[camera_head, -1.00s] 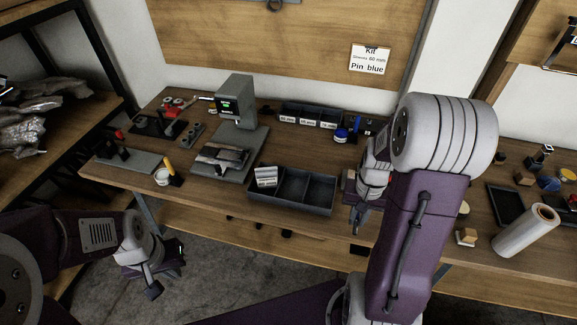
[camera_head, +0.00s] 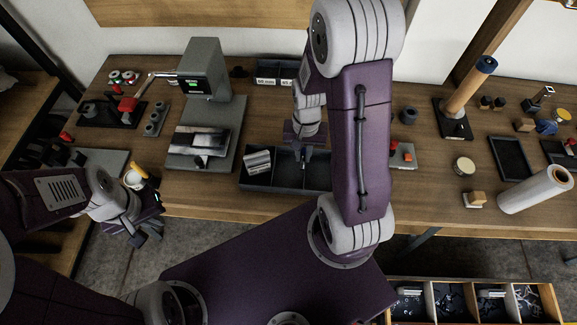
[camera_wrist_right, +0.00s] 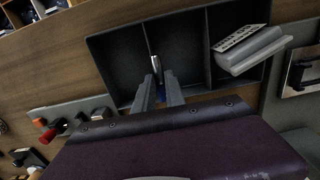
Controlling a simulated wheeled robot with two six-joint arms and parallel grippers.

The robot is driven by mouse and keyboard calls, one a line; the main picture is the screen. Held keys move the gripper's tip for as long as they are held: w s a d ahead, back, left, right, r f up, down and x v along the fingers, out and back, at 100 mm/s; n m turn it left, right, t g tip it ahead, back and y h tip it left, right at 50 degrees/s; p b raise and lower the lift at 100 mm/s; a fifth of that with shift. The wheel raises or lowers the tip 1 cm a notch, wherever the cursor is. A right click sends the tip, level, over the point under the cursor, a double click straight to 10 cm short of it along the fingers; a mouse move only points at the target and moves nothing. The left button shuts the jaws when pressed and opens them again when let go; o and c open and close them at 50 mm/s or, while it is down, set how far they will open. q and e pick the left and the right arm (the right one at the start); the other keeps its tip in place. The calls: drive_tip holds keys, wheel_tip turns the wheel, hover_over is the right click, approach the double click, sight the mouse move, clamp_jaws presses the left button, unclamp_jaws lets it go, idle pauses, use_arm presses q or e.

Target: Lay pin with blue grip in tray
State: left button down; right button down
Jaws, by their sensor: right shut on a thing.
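The pin shows a bright metal shaft (camera_wrist_right: 155,66) and a bit of blue grip (camera_wrist_right: 161,93) between the fingers of my right gripper (camera_wrist_right: 159,92), which is shut on it. The dark tray (camera_head: 256,183) has three compartments and also fills the upper middle of the right wrist view (camera_wrist_right: 96,46). My right gripper (camera_head: 303,158) is above the tray, and the shaft shows near a divider. I cannot tell its height over the floor. A grey labelled block (camera_head: 258,162) lies in the tray's end compartment. My left gripper (camera_head: 146,236) is empty, low before the bench, with its fingers apart.
A grey press-like device (camera_head: 204,70) stands left of the tray. Labelled bins (camera_head: 268,70) are behind it.

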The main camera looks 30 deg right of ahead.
sight(289, 172)
drive_tip(key=a+f, duration=0.1)
drive_tip(key=w+a+f, duration=0.1)
drive_tip(key=a, duration=0.1)
drive_tip(key=shift+w+a+f, duration=0.1)
drive_tip(key=shift+a, duration=0.1)
drive_tip(key=shift+a+f, duration=0.15)
drive_tip(key=shift+a, duration=0.15)
wheel_tip(289, 172, down, 4)
drive_tip(key=shift+r+b, duration=0.1)
drive_tip(key=shift+b, duration=0.2)
drive_tip(key=shift+f, duration=0.2)
drive_tip(key=c, duration=1.4)
unclamp_jaws()
